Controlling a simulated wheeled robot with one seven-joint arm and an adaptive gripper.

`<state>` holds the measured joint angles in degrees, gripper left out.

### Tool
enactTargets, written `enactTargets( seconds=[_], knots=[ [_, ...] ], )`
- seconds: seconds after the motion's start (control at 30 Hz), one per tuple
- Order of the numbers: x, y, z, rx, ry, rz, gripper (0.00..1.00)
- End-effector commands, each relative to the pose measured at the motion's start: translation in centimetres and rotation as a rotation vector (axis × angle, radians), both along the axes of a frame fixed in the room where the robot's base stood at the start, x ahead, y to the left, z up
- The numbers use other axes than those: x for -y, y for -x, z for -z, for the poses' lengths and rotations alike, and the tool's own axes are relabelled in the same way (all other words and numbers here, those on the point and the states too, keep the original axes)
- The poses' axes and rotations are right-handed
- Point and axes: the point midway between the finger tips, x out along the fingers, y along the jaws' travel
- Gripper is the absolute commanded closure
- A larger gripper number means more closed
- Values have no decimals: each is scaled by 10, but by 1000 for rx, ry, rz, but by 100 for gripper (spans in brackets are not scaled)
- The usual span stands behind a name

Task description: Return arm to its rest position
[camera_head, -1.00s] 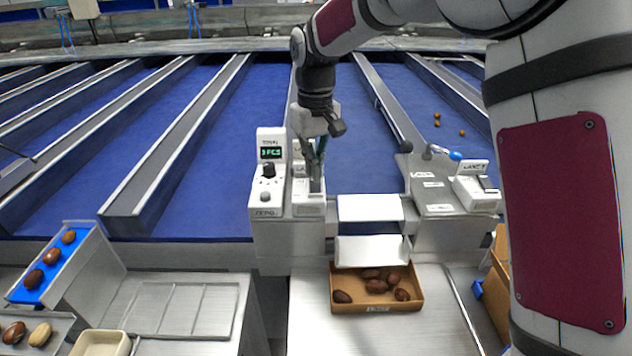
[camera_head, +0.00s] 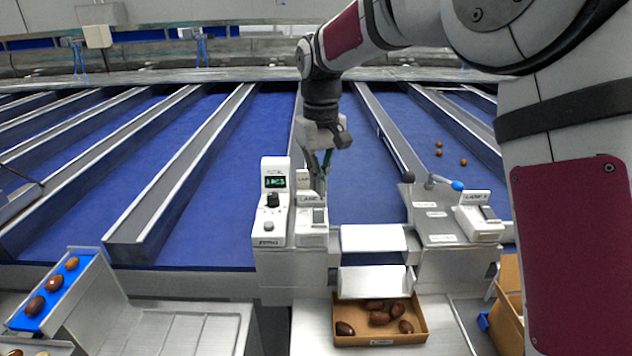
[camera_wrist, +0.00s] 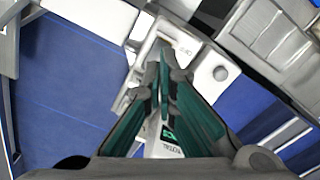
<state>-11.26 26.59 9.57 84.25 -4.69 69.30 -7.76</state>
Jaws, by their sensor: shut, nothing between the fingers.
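The unit's white body (camera_wrist: 203,92) lies below the fingertips in that view. Whether the fingertips touch the small white module (camera_head: 312,226) beside the display, I cannot tell. My arm reaches in from the upper right.
A cardboard tray (camera_head: 380,340) holds several brown dates below a metal chute (camera_head: 374,281). A blue-lined ramp (camera_head: 42,306) with dates stands at left. A station with a blue-tipped lever (camera_head: 457,186) stands right of the gripper. Blue conveyor lanes (camera_head: 205,190) run behind.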

Motion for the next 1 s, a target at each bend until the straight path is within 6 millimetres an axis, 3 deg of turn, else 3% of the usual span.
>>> enactTargets(
  seconds=[0.17,0.5,0.7,1.0],
  knots=[
    [25,25,-33,55,-1,47,100],
    [81,100,-83,175,-12,173,100],
    [109,149,-97,245,-26,249,100],
    [144,225,-96,346,-60,368,100]
  ],
)
